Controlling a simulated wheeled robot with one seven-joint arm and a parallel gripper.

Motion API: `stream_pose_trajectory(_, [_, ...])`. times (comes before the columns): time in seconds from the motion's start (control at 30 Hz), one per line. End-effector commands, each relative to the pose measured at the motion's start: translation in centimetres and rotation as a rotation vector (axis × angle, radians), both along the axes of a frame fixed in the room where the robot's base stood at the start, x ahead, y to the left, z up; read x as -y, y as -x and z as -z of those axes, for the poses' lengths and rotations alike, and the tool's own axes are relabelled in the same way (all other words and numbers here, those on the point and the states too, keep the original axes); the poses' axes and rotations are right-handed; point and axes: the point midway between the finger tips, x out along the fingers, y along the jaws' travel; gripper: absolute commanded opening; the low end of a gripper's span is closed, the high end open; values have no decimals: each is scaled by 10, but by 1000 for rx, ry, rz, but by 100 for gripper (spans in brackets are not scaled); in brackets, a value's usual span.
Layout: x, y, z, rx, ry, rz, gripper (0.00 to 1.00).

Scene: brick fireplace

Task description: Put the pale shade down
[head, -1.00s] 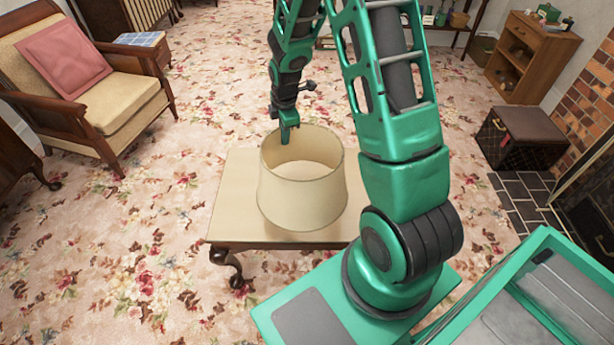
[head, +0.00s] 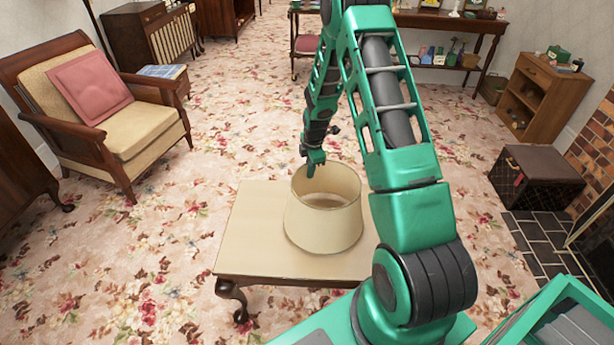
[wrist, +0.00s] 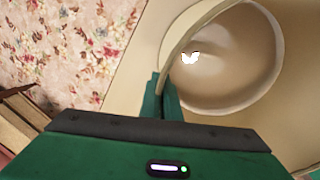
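The pale shade (head: 322,220) is a cream, open-topped lampshade, upright over a low cream-topped table (head: 250,235) with dark carved legs. Its base looks at or very near the tabletop; I cannot tell whether it touches. My green gripper (head: 314,168) is at the shade's far left rim. In the wrist view the shade (wrist: 205,25) shows from above, with its wall running between my two fingers (wrist: 162,95). The fingers look closed on that wall. My arm hides a part of the table's right side.
Bare tabletop lies left of the shade. An armchair (head: 125,120) with a pink cushion stands at the left. A dark box (head: 537,178) and a wooden cabinet (head: 540,95) stand at the right. Flowered carpet (head: 150,240) surrounds the table.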

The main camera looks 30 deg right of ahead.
Motion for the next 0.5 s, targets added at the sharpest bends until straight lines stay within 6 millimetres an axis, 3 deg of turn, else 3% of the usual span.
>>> stream_pose_trajectory(0.1, [0, 1, 15, -1, 0, 1, 0])
stream_pose_trajectory(0.43, [0, 0, 17, 0, 0, 0, 0])
stream_pose_trajectory(0.5, [0, 0, 18, 0, 0, 0, 15])
